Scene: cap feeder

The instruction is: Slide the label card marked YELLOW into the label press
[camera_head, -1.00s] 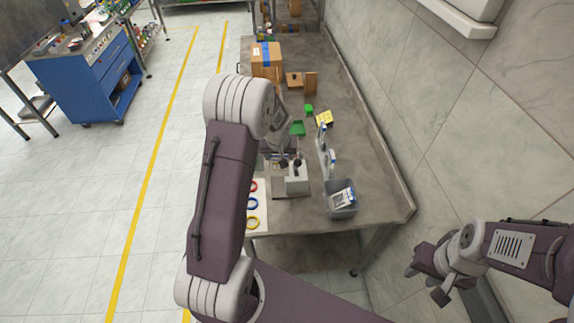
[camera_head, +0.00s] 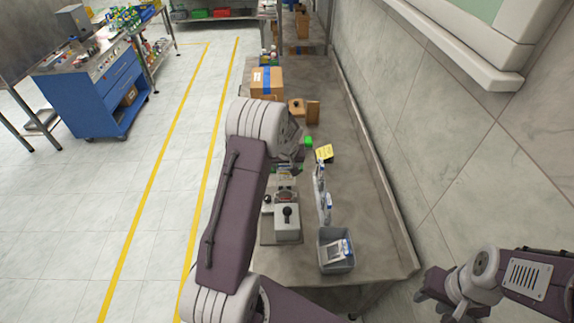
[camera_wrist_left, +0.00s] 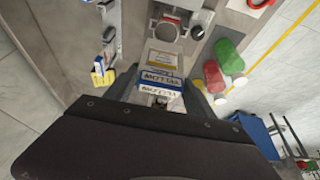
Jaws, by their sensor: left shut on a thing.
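My left gripper (camera_wrist_left: 162,92) is shut on a white and blue label card (camera_wrist_left: 160,80) whose print reads YELLOW, upside down in the left wrist view. In the head view the left gripper (camera_head: 292,155) hangs over the bench, and its arm hides much of it; I cannot make out the card there. A grey press-like device (camera_head: 287,222) with a black knob stands on the bench nearer me than the gripper. It appears to show beyond the card in the left wrist view, with a round opening (camera_wrist_left: 168,27). My right gripper (camera_head: 440,298) is off the bench's right side; its jaws are unclear.
A grey bin (camera_head: 336,262) with packets stands at the bench's near right. White bottles (camera_head: 325,205) stand in a row beside the device. The wall borders the right.

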